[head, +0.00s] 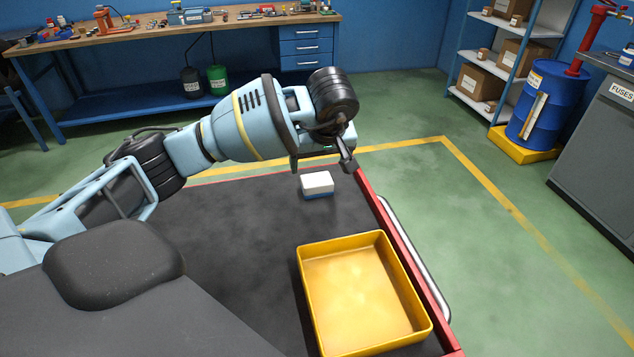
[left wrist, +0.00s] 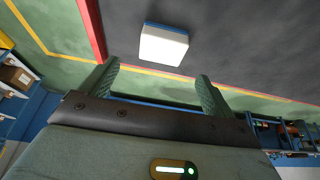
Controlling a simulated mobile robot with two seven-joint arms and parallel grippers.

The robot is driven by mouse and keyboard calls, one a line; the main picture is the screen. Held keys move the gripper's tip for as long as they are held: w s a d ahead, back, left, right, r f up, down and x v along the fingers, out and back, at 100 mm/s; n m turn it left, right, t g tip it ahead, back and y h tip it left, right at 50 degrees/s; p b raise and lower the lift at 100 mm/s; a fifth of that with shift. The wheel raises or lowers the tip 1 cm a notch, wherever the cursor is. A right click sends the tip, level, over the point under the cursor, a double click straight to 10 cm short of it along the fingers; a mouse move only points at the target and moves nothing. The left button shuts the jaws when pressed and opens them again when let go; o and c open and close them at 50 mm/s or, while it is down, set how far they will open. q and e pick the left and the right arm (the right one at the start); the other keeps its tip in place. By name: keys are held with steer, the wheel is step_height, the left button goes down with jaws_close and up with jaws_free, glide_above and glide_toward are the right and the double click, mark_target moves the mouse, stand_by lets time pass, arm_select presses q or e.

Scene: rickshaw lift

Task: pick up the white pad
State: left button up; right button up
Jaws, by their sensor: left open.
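The white pad (head: 317,182) is a small white block with a blue base. It lies on the dark cart top (head: 245,215), near the far edge. My left gripper (head: 322,160) is above and just beyond the pad in the head view, with its fingers apart and empty. In the left wrist view the pad (left wrist: 164,44) shows past the two open fingertips (left wrist: 158,75), apart from them. My right gripper is not in view.
A yellow tray (head: 303,275) stands on the cart at the front right and looks empty. A red rim (head: 405,245) and a grey handle rail (head: 418,257) run along the cart's right side. The cart top left of the tray is clear.

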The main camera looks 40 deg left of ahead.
mark_target(317, 178)
arm_select(q)
steer(key=shift+x, duration=1.15)
steer(key=shift+s+x, duration=0.15)
steer(key=shift+x, duration=1.15)
steer(key=shift+s+x, duration=0.15)
steer(key=shift+x, duration=1.1)
steer(key=shift+d+f, duration=0.15)
steer(key=c, duration=1.1)
steer(key=shift+o, duration=0.2)
